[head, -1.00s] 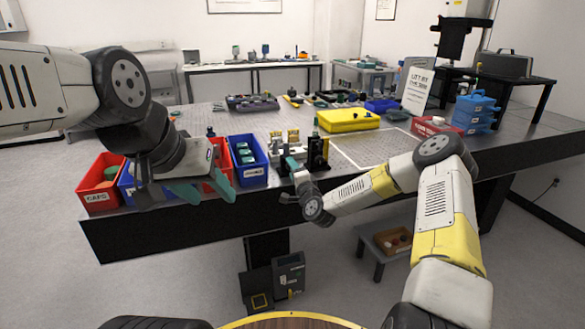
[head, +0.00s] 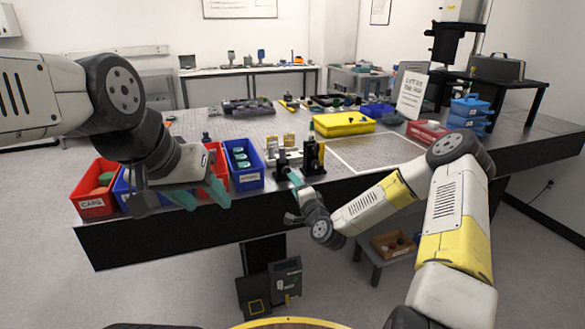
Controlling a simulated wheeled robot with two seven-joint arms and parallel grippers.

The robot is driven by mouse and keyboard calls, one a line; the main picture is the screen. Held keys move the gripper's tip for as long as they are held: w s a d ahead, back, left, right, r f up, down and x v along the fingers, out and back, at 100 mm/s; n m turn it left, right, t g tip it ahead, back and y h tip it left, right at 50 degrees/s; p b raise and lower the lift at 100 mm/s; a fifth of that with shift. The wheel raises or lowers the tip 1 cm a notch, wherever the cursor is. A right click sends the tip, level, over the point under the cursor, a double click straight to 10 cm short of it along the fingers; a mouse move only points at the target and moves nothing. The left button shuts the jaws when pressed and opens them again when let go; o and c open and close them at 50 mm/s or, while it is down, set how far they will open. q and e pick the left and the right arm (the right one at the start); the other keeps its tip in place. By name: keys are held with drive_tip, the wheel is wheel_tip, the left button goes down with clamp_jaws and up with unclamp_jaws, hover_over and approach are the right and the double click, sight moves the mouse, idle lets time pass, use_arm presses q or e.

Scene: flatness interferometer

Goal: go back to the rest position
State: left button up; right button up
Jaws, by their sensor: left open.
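My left gripper (head: 180,199) has teal fingers that are spread apart and empty. It hangs in front of the red and blue bins at the table's left front edge and hides part of them. My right gripper (head: 294,198) is near the front edge of the optical table (head: 180,247), below a small black and brass mount (head: 313,156). Its teal finger parts show, but their gap is too small and edge-on to tell. No held object shows in it.
A red bin (head: 92,205) and a blue bin (head: 248,181) stand along the front edge. A yellow case (head: 344,124), a red box (head: 428,132) and blue stacked trays (head: 470,112) are farther back. A stool with a wooden box (head: 392,246) stands below. The floor at left is clear.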

drive_tip(key=s+d+r+n+g+h, duration=0.2)
drive_tip(key=s+d+r+n+g, duration=0.2)
drive_tip(key=s+r+n, duration=0.3)
drive_tip(key=s+d+r+n+g+h, duration=0.25)
drive_tip(key=s+r+n+g, duration=0.25)
drive_tip(key=s+r, duration=0.4)
drive_tip(key=s+d+r+g, duration=0.1)
drive_tip(key=s+d+r, duration=0.1)
drive_tip(key=s, duration=0.9)
drive_tip(key=s+d+r+g, duration=0.1)
drive_tip(key=s+d+r, duration=0.2)
drive_tip(key=s, duration=0.8)
drive_tip(key=shift+r+y, duration=0.25)
drive_tip(key=shift+y, duration=0.1)
